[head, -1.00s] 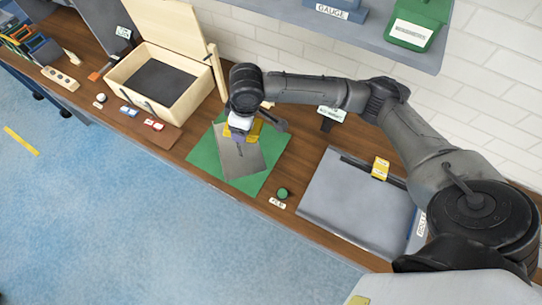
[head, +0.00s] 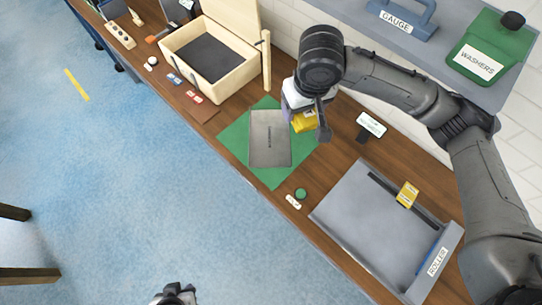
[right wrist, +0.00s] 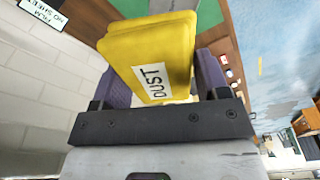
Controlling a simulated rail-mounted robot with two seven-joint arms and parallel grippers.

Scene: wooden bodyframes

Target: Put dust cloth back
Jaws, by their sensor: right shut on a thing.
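The yellow dust cloth (head: 304,122), a folded block, is held in my right gripper (head: 303,110) above the right part of the green mat. In the right wrist view the cloth (right wrist: 150,62) shows a white "DUST" label and sits between the purple fingers of the right gripper (right wrist: 160,75). Part of the cloth is hidden by the gripper in the head view. My left gripper (head: 175,293) is a small dark shape at the bottom edge of the head view, over the blue floor and away from the bench; its fingers are unclear.
A grey plate (head: 269,139) lies on the green mat (head: 235,137). An open wooden box (head: 190,80) stands to the left. A grey tray (head: 360,225) with a yellow-labelled item (head: 407,194) is to the right. The shelf (head: 360,25) overhangs the bench behind.

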